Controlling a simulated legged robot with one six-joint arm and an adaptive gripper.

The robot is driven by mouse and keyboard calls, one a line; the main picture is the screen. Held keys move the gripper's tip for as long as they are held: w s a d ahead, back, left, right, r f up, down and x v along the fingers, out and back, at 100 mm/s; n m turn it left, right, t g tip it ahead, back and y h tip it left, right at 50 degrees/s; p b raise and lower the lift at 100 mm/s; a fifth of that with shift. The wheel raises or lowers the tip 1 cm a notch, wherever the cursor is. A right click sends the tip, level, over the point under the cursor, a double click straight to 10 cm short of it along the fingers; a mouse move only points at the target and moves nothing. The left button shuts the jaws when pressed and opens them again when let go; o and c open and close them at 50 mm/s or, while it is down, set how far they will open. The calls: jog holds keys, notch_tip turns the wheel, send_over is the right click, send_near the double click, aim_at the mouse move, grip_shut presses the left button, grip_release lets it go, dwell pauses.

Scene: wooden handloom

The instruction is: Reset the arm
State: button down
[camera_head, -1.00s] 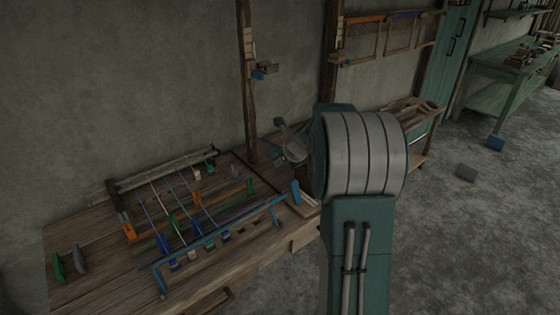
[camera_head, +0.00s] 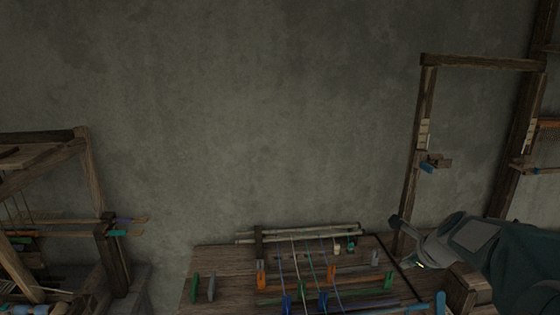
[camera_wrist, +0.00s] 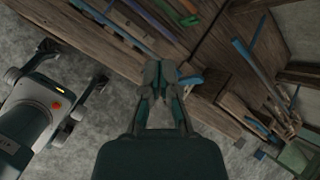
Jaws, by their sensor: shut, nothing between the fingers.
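My gripper (camera_wrist: 161,72) shows in the wrist view with its two fingers drawn together and nothing between them. It hangs over the edge of the wooden bench, apart from any thing that I can make out. In the head view my arm comes in from the lower right, folded, with its end low beside the bench's right part. The fingers are too small and dark there to tell apart.
The wooden bench (camera_head: 228,262) bears a small loom frame with coloured threads and several clips. A wooden loom (camera_head: 88,165) stands at the left. A wooden post frame (camera_head: 484,63) stands at the right. The wall between is bare.

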jog(key=s+a+r+n, duration=0.4)
jog(key=s+a+n, duration=0.9)
jog(key=s+n, duration=0.5)
jog(key=s+a+f+n+g+h, duration=0.1)
jog(key=s+a+n, duration=0.1)
jog(key=s+n, duration=0.5)
jog(key=shift+s+a+f+n, duration=0.25)
jog(key=shift+s+a+n, duration=0.15)
jog(key=shift+s, duration=0.15)
